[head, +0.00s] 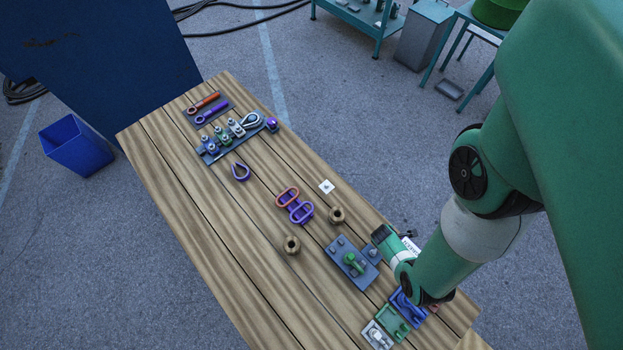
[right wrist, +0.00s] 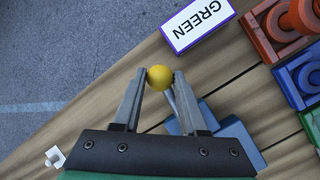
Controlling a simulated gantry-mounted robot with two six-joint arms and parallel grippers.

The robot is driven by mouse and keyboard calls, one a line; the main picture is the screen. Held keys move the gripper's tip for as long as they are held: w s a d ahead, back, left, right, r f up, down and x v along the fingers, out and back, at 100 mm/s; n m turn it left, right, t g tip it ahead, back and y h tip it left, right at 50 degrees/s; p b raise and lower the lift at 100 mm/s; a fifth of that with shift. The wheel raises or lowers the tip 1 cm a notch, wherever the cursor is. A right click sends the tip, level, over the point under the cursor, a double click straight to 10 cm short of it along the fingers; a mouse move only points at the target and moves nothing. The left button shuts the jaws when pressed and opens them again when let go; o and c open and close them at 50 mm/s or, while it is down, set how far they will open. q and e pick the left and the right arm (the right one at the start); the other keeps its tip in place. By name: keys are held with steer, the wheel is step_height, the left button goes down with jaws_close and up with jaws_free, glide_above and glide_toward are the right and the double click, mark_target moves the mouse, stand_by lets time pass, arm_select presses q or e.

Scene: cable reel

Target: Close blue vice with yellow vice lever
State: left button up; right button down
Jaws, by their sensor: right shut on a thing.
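My right gripper (right wrist: 159,80) is shut on the yellow ball end of the yellow vice lever (right wrist: 160,77), seen in the right wrist view. A thin grey rod runs down from the ball behind the right finger, towards a blue-grey plate. The blue vice (right wrist: 302,76) stands at the right edge of that view, apart from the gripper. In the head view the blue vice (head: 408,306) is partly covered by my right arm. The gripper's fingertips and the yellow lever are hidden there. My left gripper is out of view.
Orange-red (right wrist: 285,28) and green (head: 393,322) vices flank the blue one, with a white vice (head: 377,336) beyond the green. A GREEN sign (right wrist: 197,26) lies near the table edge. The blue-grey plate (head: 345,274) holds a green lever (head: 353,262). Two brown nuts lie nearby.

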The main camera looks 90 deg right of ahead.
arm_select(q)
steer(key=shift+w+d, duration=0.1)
arm_select(e)
steer(key=shift+s+a+m, duration=0.2)
steer(key=shift+a+m, duration=0.1)
steer(key=shift+m, duration=0.1)
steer(key=shift+c, duration=2.3)
jaws_free()
steer(key=shift+s+a, duration=0.1)
